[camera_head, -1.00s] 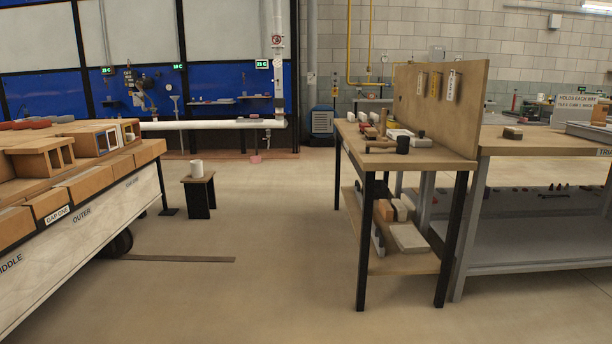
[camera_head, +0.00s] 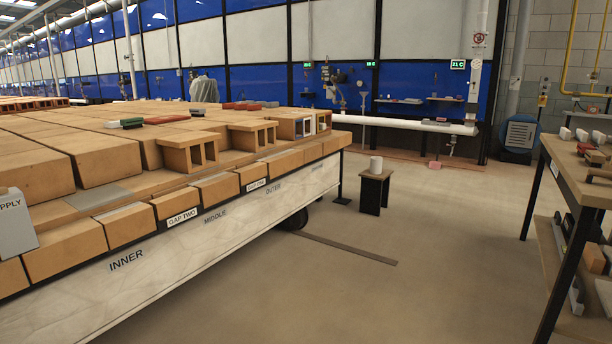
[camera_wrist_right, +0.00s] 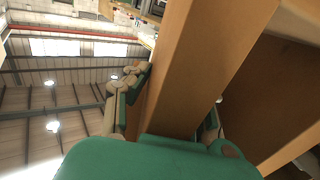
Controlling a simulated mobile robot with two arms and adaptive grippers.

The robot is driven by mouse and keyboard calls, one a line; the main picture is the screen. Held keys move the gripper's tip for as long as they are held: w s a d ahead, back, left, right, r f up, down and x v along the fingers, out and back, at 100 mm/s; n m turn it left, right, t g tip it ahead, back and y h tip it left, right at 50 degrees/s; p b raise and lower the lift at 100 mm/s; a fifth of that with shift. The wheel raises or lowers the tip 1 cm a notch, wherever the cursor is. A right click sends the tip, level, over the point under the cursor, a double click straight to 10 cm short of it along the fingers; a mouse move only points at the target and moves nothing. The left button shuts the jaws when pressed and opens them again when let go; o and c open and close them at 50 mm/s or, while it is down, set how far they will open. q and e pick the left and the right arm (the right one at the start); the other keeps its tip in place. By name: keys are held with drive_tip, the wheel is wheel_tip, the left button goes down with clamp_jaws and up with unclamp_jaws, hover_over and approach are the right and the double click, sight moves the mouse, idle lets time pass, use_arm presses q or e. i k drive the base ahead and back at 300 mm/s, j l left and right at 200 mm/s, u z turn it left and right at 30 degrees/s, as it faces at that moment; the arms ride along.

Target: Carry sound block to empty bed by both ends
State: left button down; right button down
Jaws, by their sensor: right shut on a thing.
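In the right wrist view my right gripper (camera_wrist_right: 172,98) has green and tan fingers on both sides of an orange-brown block (camera_wrist_right: 205,55) and is shut on it. The block fills much of that view, with a hollow, shadowed side to the right; its far end is out of view. The head view shows neither gripper nor the held block. It shows a long platform of clay blocks with a pale front (camera_head: 165,270) labelled INNER, MIDDLE and OUTER. A flat grey patch (camera_head: 97,195) lies between large blocks above INNER; I cannot tell whether it is the empty bed.
Two hollow blocks (camera_head: 190,150) (camera_head: 253,134) stand on the platform. A small stool (camera_head: 375,190) with a white cup (camera_head: 375,165) stands beyond its right end. A flat dark strip (camera_head: 345,247) lies on the floor. A wooden bench (camera_head: 580,180) is at the right.

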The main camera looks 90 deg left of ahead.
sight(98, 196)
drive_tip(key=u, duration=4.65)
drive_tip(key=i+l, duration=0.1)
drive_tip(key=l, duration=0.55)
drive_tip(key=i+l, duration=0.1)
drive_tip(key=l, duration=0.5)
drive_tip(key=i+l+u, duration=0.1)
drive_tip(key=l, duration=0.55)
drive_tip(key=i+l, duration=0.1)
drive_tip(key=l, duration=0.5)
